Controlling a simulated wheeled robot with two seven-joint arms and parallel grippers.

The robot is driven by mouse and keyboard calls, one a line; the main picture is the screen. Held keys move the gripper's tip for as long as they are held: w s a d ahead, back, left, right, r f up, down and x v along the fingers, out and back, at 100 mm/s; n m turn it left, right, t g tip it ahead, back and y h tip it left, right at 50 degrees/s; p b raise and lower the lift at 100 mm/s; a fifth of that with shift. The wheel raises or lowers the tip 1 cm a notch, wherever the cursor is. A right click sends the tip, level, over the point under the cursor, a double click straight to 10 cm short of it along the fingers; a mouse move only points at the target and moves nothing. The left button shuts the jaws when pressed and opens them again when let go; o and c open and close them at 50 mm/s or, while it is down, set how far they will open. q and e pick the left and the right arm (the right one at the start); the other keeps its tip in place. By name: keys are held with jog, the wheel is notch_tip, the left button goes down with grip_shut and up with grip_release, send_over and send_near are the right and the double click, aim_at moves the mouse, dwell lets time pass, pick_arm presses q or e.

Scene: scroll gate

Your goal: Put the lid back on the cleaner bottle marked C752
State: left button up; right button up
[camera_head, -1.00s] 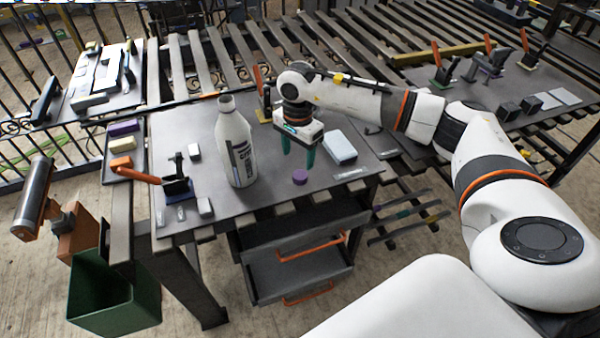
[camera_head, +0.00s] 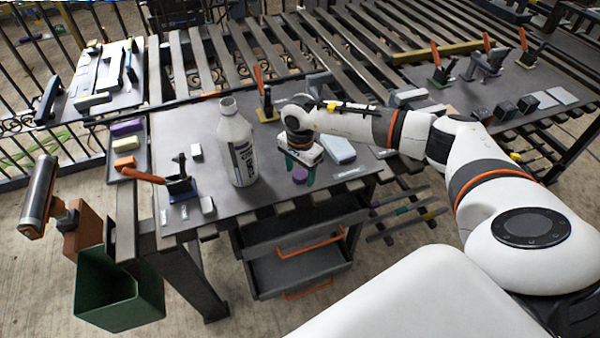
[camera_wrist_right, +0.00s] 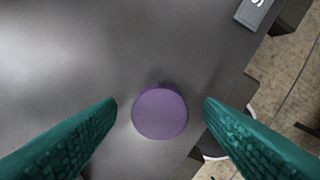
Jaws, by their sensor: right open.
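The white cleaner bottle (camera_head: 238,145) stands upright and uncapped on the dark tabletop, left of my right gripper. Its mark is too small to read. A round purple lid (camera_head: 300,175) lies on the tabletop to the right of the bottle. In the right wrist view the lid (camera_wrist_right: 159,111) sits between the two green fingers, with a gap on each side. My right gripper (camera_head: 300,180) is open, pointing down, with its fingertips around the lid. It also shows in the right wrist view (camera_wrist_right: 160,115). My left gripper is not in view.
A pale blue box (camera_head: 339,150) lies right of the gripper. An orange-handled clamp (camera_head: 180,185) stands left of the bottle. Another orange-handled clamp (camera_head: 265,100) stands behind it. A green bin (camera_head: 118,292) hangs at the left. The table's front edge is close to the lid.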

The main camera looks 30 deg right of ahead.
aim_at(300, 174)
jog(key=c, duration=1)
jog(key=shift+c, duration=0.2)
notch_tip(300, 174, up, 10)
jog(key=b, duration=0.2)
jog(key=shift+b, duration=0.3)
